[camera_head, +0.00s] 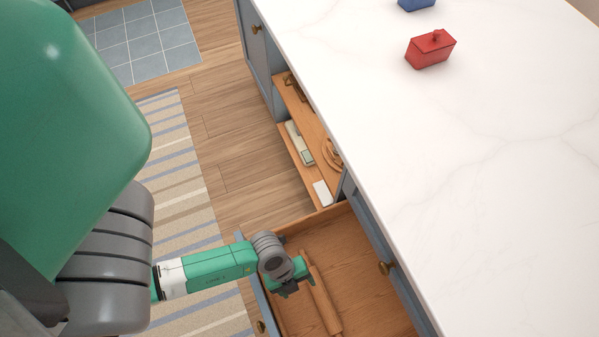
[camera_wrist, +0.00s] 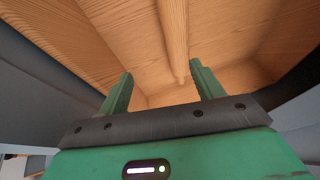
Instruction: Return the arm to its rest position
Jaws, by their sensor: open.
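My gripper (camera_head: 287,290) is at the open wooden drawer (camera_head: 370,296) in the head view, over its left part. In the wrist view my gripper (camera_wrist: 160,90) shows two green fingers spread apart with nothing between them. A wooden rolling pin (camera_head: 323,300) lies in the drawer just right of my gripper. In the wrist view a long wooden rod, probably the same rolling pin (camera_wrist: 175,40), runs beyond the fingers. I cannot tell how far the fingers are above the drawer floor.
A white marble counter (camera_head: 480,150) fills the right, with a red lidded box (camera_head: 431,49) and a blue object (camera_head: 416,4). Open shelves (camera_head: 300,125) hold several items beside the drawer. A striped rug (camera_head: 176,150) and bare wood floor lie to the left.

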